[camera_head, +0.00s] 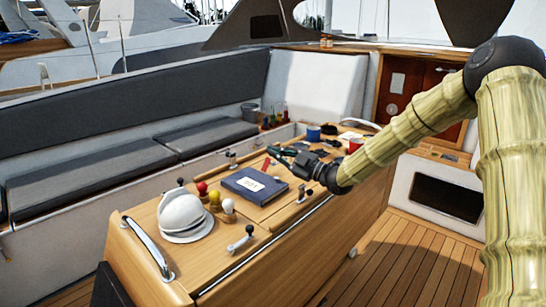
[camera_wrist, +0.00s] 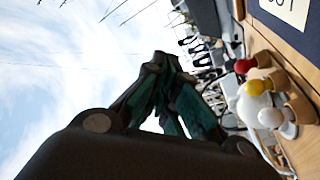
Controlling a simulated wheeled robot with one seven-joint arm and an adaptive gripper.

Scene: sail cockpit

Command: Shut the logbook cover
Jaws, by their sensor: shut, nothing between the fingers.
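The logbook (camera_head: 254,185) is a dark blue book with a white label, lying flat on the wooden console top. Its cover looks shut in the head view, label side up. A corner of it with the pale label (camera_wrist: 286,10) shows at the top right of the wrist view. My gripper (camera_head: 272,150) is behind the logbook in the head view, above the console and apart from the book as far as I can tell. In the wrist view my gripper (camera_wrist: 160,60) has its dark green fingers together, with nothing between them.
A blue mug (camera_head: 313,133) and a red mug (camera_head: 355,145) stand farther back. A metal rail (camera_head: 147,247) edges the console.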

